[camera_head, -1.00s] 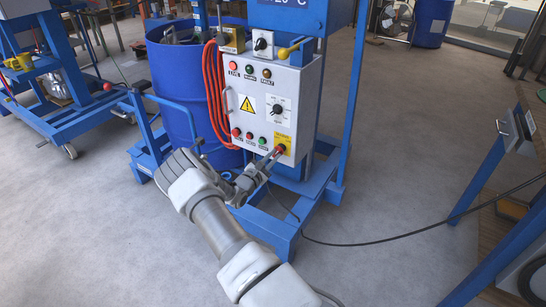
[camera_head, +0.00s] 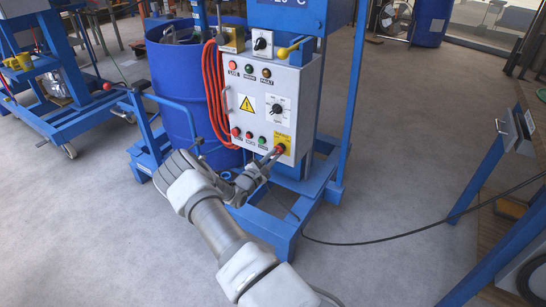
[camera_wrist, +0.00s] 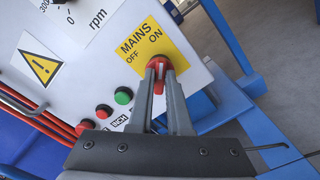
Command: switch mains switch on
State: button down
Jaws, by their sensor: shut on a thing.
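The mains switch is a small red handle (camera_wrist: 159,68) below the yellow MAINS label (camera_wrist: 146,47), which reads OFF on the left and ON on the right. My gripper (camera_wrist: 160,75) has its two fingers closed around the red handle, one on each side. In the head view my gripper (camera_head: 272,156) reaches the red switch (camera_head: 280,148) at the lower right corner of the white control panel (camera_head: 262,115). The fingers partly hide the handle, so I cannot tell its exact angle.
Red and green push buttons (camera_wrist: 123,95) sit left of the switch, close to my fingers. A rotary rpm knob (camera_head: 278,110) is above. A coiled orange cable (camera_head: 214,95) hangs at the panel's left, beside a blue drum (camera_head: 180,80). Blue frame legs stand below.

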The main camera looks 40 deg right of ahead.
jog(key=c, duration=0.9)
grip_release()
jog(key=shift+o, duration=0.2)
jog(key=p+v, duration=0.4)
jog(key=v, duration=1.3)
jog(key=shift+a, duration=0.2)
jog(key=shift+s, duration=0.1)
